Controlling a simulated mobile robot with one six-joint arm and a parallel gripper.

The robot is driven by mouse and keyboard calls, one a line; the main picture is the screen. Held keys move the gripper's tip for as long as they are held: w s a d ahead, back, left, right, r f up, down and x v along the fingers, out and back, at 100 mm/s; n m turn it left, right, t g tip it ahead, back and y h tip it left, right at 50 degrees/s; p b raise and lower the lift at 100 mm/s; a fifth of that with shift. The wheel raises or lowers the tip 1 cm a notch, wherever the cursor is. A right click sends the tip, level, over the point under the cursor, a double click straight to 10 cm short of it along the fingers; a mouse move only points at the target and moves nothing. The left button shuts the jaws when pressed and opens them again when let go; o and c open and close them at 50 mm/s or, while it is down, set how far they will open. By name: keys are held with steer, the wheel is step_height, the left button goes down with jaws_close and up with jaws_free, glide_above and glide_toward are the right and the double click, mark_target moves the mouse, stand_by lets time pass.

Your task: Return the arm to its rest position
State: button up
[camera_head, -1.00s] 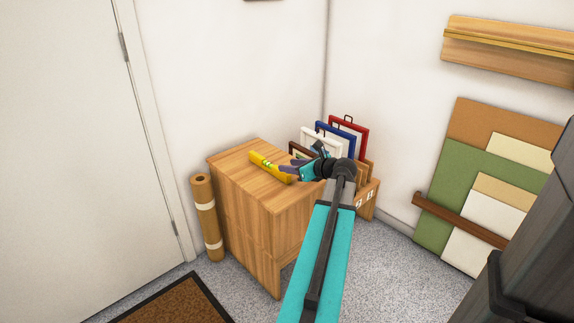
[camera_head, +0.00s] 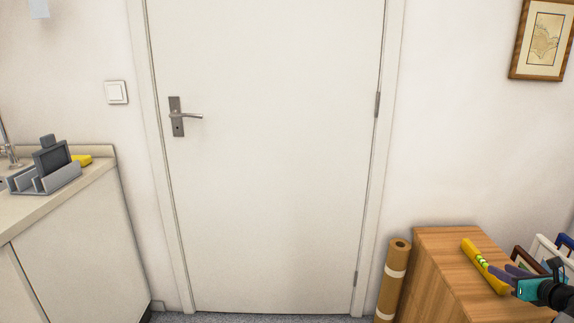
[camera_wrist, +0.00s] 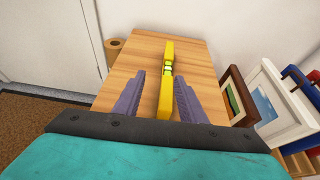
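My gripper (camera_head: 503,274) is at the right edge of the head view, over the top of the wooden cabinet (camera_head: 445,262). In the wrist view my gripper (camera_wrist: 160,77) has its two purple fingers spread apart, with nothing clasped between them. A yellow spirit level (camera_head: 484,266) lies on the cabinet top just past the fingertips. In the wrist view the level (camera_wrist: 167,62) runs lengthwise between and beyond the fingers, close to the right one. Whether a finger touches it I cannot tell. Most of my arm is outside the head view.
Framed prints (camera_wrist: 262,105) stand upright in a rack right of the cabinet. A brown paper roll (camera_head: 392,280) stands at its left. A white closed door (camera_head: 265,150) fills the middle. A counter (camera_head: 65,200) with a grey holder (camera_head: 50,165) is at left.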

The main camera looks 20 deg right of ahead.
steer(key=w+a+f+n+y+p, duration=0.2)
steer(key=w+a+f+y+p, duration=0.15)
steer(key=w+a, duration=0.65)
steer(key=w+a+f+n+y+p, duration=0.1)
steer(key=w+a+f+y+p, duration=0.2)
steer(key=w+a, duration=0.75)
steer(key=w+a+f+n+g+y+p, duration=0.1)
steer(key=a+f+n+g+y+p, duration=0.2)
steer(key=a, duration=1.1)
steer(key=w+a+f+n+g+y+p, duration=0.1)
steer(key=a+f+n+g+p, duration=0.3)
steer(key=a, duration=1)
steer(key=s+a+f+n+g+h+p, duration=0.1)
steer(key=s+a+f+n+g+p, duration=0.4)
steer(key=s+a, duration=0.5)
steer(key=s+a+f+n+g+p, duration=0.2)
steer(key=s+a+f+n+p, duration=0.3)
steer(key=s+a, duration=0.5)
steer(key=s+a+f+n+g+h, duration=0.2)
steer(key=s+n+g+h, duration=0.1)
steer(key=s+n, duration=0.6)
steer(key=s+d+n+g+h, duration=0.1)
steer(key=s+d+n, duration=0.3)
steer(key=n, duration=0.6)
steer(key=shift+d+h+p, duration=0.3)
steer(key=shift+d+h, duration=0.4)
steer(key=shift+h, duration=0.05)
